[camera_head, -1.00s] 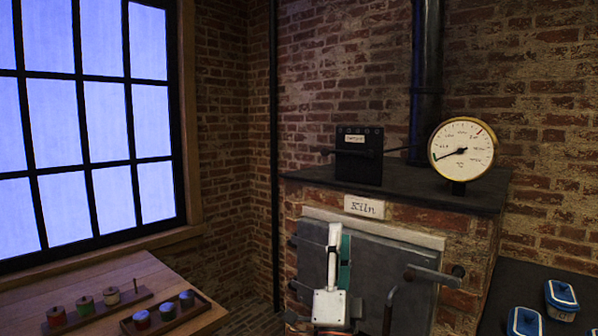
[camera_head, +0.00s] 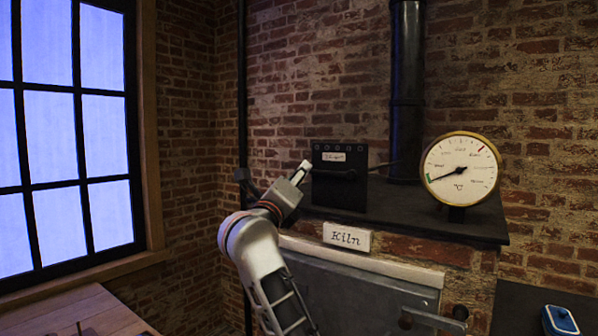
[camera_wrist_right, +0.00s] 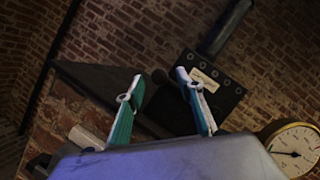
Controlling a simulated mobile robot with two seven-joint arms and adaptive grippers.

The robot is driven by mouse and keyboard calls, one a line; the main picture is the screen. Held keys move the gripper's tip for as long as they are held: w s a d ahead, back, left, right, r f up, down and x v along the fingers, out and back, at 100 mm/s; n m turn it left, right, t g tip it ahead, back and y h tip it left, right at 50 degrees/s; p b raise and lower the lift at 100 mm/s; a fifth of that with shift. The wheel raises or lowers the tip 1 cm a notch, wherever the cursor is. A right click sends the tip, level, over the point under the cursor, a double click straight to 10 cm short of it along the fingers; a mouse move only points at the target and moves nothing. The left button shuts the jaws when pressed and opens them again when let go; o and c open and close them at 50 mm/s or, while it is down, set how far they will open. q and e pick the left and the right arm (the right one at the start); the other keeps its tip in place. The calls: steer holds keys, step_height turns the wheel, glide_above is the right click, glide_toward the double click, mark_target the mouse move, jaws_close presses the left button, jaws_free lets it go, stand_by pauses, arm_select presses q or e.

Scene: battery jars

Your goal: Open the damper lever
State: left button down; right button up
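The damper box (camera_head: 340,178) is black with a small white label and stands on top of the kiln. My right gripper (camera_head: 304,168) is raised just left of the box in the head view, partly covering the area where the lever sticks out. In the right wrist view the gripper (camera_wrist_right: 160,88) is open, with teal and white fingers apart. A dark round lever knob (camera_wrist_right: 160,76) appears between the fingertips, beside the box (camera_wrist_right: 210,85). Contact cannot be told. My left gripper is not in view.
A round dial gauge (camera_head: 462,170) stands right of the box, and a black stovepipe (camera_head: 406,90) rises behind. The kiln sign (camera_head: 347,237) and door handle (camera_head: 435,320) are below. A blue container (camera_head: 560,321) is at lower right.

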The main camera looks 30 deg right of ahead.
steer(key=shift+x, duration=1.85)
jaws_close()
